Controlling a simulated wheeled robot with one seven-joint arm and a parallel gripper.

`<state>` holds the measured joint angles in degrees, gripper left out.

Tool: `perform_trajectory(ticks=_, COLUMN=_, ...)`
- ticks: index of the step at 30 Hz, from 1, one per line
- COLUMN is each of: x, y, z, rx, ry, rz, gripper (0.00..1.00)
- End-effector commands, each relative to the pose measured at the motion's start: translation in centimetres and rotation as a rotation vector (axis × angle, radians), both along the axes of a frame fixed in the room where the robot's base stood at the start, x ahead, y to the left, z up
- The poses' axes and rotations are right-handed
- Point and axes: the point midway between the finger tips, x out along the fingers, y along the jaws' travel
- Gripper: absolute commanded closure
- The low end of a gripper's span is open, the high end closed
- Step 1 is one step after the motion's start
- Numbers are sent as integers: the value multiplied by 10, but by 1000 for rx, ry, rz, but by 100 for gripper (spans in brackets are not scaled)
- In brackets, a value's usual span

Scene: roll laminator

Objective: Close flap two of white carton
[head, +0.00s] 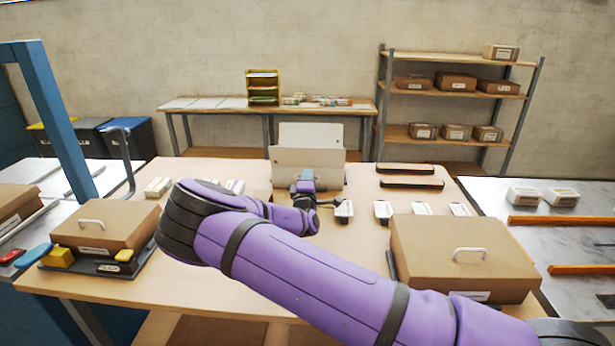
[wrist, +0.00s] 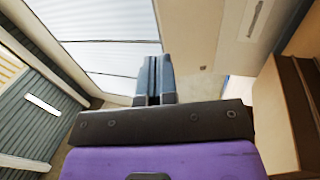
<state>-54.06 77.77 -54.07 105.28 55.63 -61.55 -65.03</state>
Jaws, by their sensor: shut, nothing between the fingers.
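The white carton (head: 280,170) stands at the middle back of the wooden table in the head view. One white flap (head: 310,134) rises upright at its rear, and a wide white panel (head: 325,157) stands tilted in front of it. I cannot tell which flap is flap two. My gripper (head: 306,176) is in front of the carton, overlapping its lower front; contact is unclear. In the wrist view my gripper's fingers (wrist: 154,80) are together and empty, with a pale panel (wrist: 190,35) close beyond them. My arm hides part of the carton's lower front.
Small white blocks (head: 383,210) stand in a row right of my gripper. A brown box with a handle (head: 465,255) is at front right, another (head: 105,225) at left. Two dark bars (head: 411,184) lie at back right. My arm crosses the table's front.

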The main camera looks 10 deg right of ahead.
Motion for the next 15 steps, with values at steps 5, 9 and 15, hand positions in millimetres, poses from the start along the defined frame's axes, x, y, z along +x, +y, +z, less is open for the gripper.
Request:
perform_trajectory(ticks=5, x=31, y=-11, z=11, rx=2, ry=-3, rz=-1, gripper=100)
perform_trajectory(ticks=9, x=55, y=-19, z=19, rx=2, ry=-1, rz=-1, gripper=100)
perform_trajectory(ticks=15, x=83, y=-28, z=28, rx=2, ry=-1, rz=-1, gripper=100)
